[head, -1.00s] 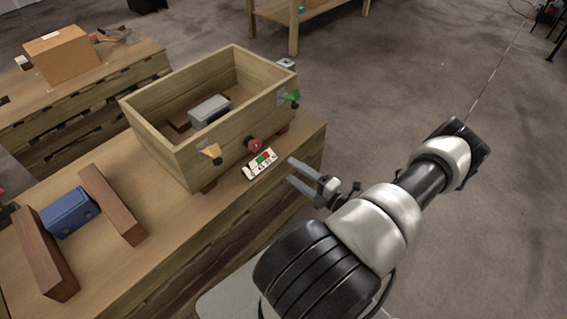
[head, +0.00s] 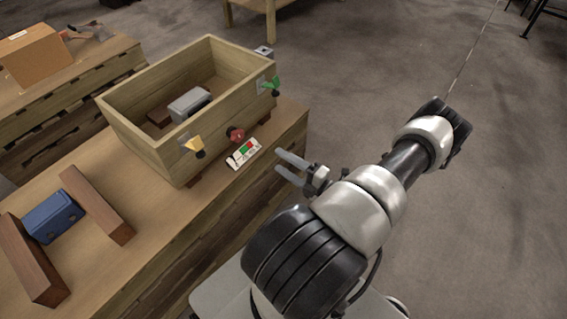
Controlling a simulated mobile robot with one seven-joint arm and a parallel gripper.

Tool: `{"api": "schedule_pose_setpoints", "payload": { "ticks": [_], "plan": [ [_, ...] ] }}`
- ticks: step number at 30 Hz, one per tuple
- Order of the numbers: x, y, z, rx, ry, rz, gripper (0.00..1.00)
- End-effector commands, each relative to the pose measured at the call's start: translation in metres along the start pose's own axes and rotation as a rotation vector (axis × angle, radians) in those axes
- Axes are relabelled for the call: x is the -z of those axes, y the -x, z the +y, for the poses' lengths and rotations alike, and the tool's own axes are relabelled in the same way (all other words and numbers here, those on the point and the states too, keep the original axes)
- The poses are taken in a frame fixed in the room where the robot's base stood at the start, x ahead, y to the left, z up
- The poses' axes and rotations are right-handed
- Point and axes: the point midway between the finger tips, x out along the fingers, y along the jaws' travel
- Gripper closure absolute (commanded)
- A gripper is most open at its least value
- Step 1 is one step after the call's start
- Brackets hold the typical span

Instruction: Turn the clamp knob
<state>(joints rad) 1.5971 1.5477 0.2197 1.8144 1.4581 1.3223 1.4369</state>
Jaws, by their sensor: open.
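A wooden box (head: 150,142) with an open top stands on the workbench. Its front wall carries a round red knob (head: 236,134), a yellow handle (head: 193,144) with a dark end to the left, and a green handle (head: 272,85) to the right. The frames do not label which is the clamp knob; the red one is the only round knob I make out. My gripper (head: 279,162) is open and empty. Its two grey fingers point left towards the box front, to the right of the red knob and apart from it.
A small white panel (head: 233,163) with red and green buttons lies below the red knob. A grey block (head: 189,104) sits inside the box. A blue block (head: 52,217) lies between two brown bars (head: 95,204) on the bench (head: 150,230). Open floor is on the right.

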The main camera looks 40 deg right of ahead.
Motion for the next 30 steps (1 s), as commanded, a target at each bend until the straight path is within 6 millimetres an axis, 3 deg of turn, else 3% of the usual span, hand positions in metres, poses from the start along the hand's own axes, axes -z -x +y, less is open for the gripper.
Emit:
{"api": "schedule_pose_setpoints", "payload": {
  "ticks": [8,11,14,24,30],
  "plan": [
    [0.0001,0.0001,-0.0001,0.0,0.018,0.0,0.44],
    [0.0009,0.0002,-0.0002,-0.001,0.128,-0.001,0.44],
    [0.0023,-0.0003,-0.0002,-0.001,0.362,-0.002,0.44],
    [0.0056,-0.0031,0.003,-0.003,1.452,-0.004,0.44],
    [0.0051,-0.0043,0.0048,-0.001,1.814,-0.002,0.44]
  ]
}}
